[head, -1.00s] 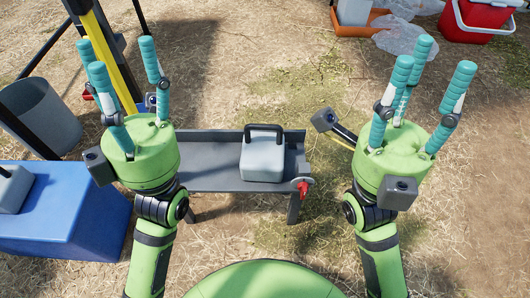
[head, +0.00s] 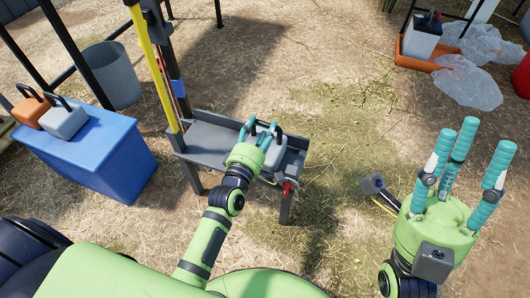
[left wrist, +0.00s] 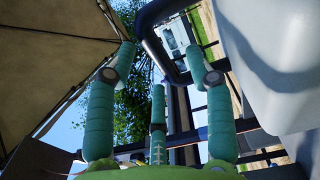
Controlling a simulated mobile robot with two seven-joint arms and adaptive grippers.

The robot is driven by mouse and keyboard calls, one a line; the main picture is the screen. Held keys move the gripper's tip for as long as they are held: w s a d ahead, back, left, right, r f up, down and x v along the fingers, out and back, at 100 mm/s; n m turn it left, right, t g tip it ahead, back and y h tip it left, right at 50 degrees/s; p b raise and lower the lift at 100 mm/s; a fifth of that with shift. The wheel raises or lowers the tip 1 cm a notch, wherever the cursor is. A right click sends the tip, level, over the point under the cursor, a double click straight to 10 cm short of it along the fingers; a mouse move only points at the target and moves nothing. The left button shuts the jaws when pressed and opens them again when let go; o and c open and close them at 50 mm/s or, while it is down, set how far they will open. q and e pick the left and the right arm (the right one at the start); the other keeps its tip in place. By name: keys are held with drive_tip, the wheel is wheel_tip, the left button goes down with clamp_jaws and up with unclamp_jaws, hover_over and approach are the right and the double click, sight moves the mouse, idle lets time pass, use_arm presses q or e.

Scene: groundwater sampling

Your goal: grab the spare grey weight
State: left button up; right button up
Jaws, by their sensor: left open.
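A grey weight (head: 275,156) with a black handle stands on the dark tray bench, partly hidden behind my left gripper. My left gripper (head: 262,130) is at this weight's handle, with its teal fingers apart. In the left wrist view, the weight's pale body (left wrist: 270,60) fills the upper right, and its dark handle passes close to the fingertips of my gripper (left wrist: 165,65); I cannot tell whether they touch. Another grey weight (head: 64,122) stands on the blue box at the left, beside an orange one. My right gripper (head: 465,160) is empty and open, fingers spread, at the right.
The dark bench (head: 205,135) has a raised rim and free room on its left part. A yellow post (head: 150,62) rises at its left end. The orange weight (head: 30,108) stands on the blue box (head: 100,150). A grey bin (head: 112,75) is behind. Open ground lies right of the bench.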

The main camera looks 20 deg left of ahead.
use_arm(q)
drive_tip(key=shift+w, duration=1.25)
drive_tip(key=shift+d, duration=0.1)
clamp_jaws()
drive_tip(key=shift+r, duration=0.3)
